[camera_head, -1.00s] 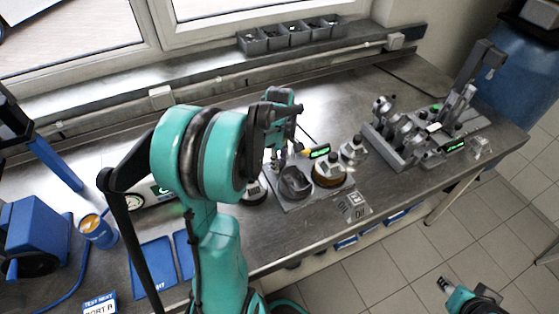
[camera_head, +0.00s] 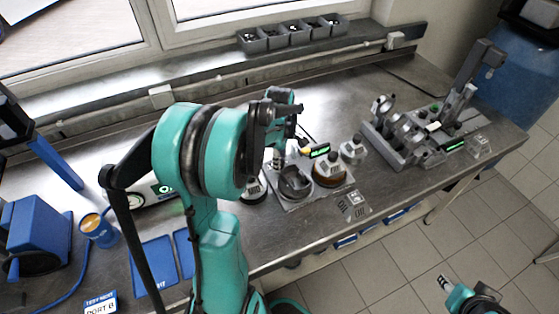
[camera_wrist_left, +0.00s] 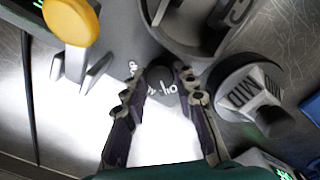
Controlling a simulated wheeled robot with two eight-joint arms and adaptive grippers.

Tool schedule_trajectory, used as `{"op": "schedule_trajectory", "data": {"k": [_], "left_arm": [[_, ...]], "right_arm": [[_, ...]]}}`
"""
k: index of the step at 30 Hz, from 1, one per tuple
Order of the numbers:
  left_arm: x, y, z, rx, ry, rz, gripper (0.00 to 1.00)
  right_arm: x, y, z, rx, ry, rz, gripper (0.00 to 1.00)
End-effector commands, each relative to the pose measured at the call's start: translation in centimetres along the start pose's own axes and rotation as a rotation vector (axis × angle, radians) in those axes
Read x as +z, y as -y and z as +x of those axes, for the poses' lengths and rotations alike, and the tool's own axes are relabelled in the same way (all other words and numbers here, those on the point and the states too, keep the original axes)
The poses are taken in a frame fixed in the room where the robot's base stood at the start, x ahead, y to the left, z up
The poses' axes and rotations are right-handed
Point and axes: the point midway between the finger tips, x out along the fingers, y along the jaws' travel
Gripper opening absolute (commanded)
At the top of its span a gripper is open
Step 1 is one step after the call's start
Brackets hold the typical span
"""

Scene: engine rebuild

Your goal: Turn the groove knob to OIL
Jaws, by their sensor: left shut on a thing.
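The groove knob (camera_wrist_left: 160,76) is a small dark round knob on a grey plate in the left wrist view. Lettering that seems to include OIL (camera_wrist_left: 168,89) shows just in front of it. My left gripper (camera_wrist_left: 160,85) is shut on the knob, one dark finger on each side. In the head view my left gripper (camera_head: 277,150) reaches down at the left end of the gauge plate, and its arm hides part of this area; the pointer of the knob cannot be made out. My right gripper (camera_head: 445,284) is low at the right, over the floor; its jaws are too small to judge.
A yellow-topped lever (camera_wrist_left: 74,20), a grey cup (camera_wrist_left: 205,22) and a round part marked MID (camera_wrist_left: 240,95) stand close around the knob. A grey fixture (camera_head: 405,140) stands to the right. A blue machine (camera_head: 40,232) and a cup (camera_head: 98,230) are at the left.

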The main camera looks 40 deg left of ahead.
Motion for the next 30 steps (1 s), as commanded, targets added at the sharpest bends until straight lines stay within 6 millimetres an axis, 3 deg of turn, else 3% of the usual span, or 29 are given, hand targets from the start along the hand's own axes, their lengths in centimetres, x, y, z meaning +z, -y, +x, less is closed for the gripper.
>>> {"op": "schedule_trajectory", "data": {"k": [1, 2, 4, 13, 17, 30], "left_arm": [[0.0, 0.0, 0.0, 0.0, 0.0, 0.0, 0.0], [0.0, 0.0, 0.0, 0.0, 0.0, 0.0, 0.3], [0.0, 0.0, 0.0, 0.0, 0.0, 0.0, 0.48], [0.0, 0.0, -0.1, 0.0, 0.0, 0.001, 0.48], [0.0, 0.0, -1.0, 0.0, 0.0, 0.001, 0.48], [0.0, 0.0, -9.8, 0.0, 0.0, 0.0, 0.48]], "right_arm": [[0.0, 0.0, 0.0, 0.0, 0.0, 0.0, 0.4], [0.0, 0.0, 0.0, 0.0, 0.0, 0.0, 0.4], [0.0, 0.0, 0.0, 0.0, 0.0, 0.0, 0.4], [0.0, 0.0, 0.0, 0.0, 0.0, 0.0, 0.4], [0.0, 0.0, 0.0, 0.0, 0.0, 0.0, 0.4], [0.0, 0.0, 0.0, 0.0, 0.0, 0.0, 0.4]]}}
